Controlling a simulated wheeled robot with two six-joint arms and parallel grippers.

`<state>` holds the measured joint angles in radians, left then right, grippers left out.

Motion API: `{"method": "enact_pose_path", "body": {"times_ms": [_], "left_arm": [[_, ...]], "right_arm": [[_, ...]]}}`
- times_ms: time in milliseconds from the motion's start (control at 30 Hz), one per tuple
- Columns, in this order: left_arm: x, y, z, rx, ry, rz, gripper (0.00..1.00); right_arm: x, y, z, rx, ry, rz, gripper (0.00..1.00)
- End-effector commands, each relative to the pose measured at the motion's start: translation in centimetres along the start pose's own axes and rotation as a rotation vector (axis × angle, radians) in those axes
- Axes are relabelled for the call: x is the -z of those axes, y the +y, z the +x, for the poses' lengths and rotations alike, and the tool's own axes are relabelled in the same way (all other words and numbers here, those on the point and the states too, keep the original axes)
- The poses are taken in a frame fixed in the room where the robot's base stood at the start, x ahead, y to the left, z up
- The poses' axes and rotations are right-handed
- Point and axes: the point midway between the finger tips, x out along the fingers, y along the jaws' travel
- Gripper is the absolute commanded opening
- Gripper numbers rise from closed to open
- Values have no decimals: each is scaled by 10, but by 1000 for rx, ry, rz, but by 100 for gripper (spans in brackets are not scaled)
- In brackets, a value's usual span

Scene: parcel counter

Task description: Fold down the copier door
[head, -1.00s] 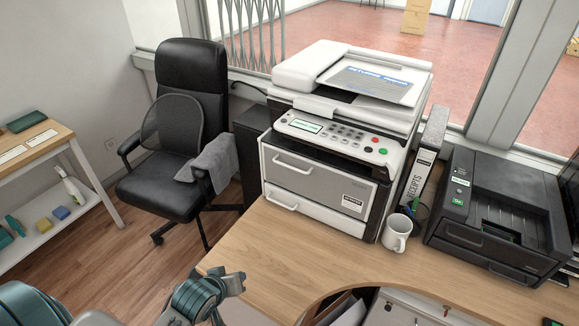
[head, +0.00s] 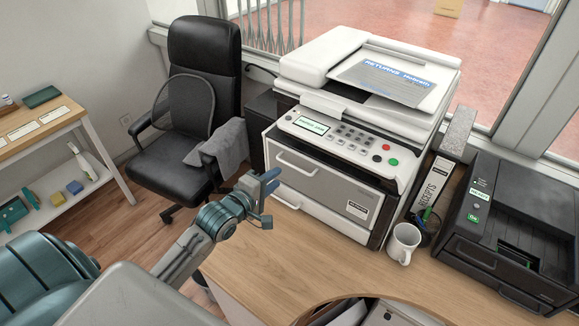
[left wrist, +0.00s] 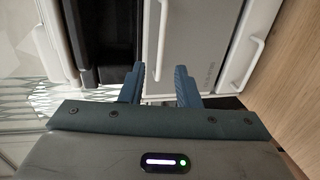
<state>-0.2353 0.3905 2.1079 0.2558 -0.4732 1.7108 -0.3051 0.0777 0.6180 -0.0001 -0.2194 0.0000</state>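The white and grey copier (head: 365,100) stands on the counter. Its grey front door (head: 330,192) is upright and looks shut, with a white bar handle (head: 297,165) near its upper left. My left gripper (head: 272,182) is in front of the door's left side, near the handle. In the left wrist view the two blue fingers of my left gripper (left wrist: 159,75) are apart with nothing between them. The door (left wrist: 192,40) and its handle (left wrist: 161,40) show sideways ahead of the fingers, the handle roughly in line with the gap. My right gripper is not in view.
A white drawer with a handle (head: 285,201) is below the door. A white mug (head: 402,243), a receipts binder (head: 437,185) and a black printer (head: 510,225) stand to the right. A black chair (head: 200,100) is at the left. The counter (head: 290,258) in front of the copier is clear.

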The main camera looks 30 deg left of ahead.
Motion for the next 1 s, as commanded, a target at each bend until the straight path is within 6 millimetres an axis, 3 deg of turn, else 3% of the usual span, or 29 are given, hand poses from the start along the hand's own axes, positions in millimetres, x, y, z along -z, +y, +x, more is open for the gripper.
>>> {"method": "enact_pose_path", "body": {"times_ms": [200,400,800,933,1000], "left_arm": [[0,2,42,-1,1,-4,29],[0,1,67,1,1,-1,29],[0,0,74,1,0,2,29],[0,0,74,1,0,2,4],[0,0,74,2,0,2,0]], "right_arm": [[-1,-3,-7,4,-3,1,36],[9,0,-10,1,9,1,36],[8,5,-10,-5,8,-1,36],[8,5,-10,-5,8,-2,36],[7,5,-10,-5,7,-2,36]]}}
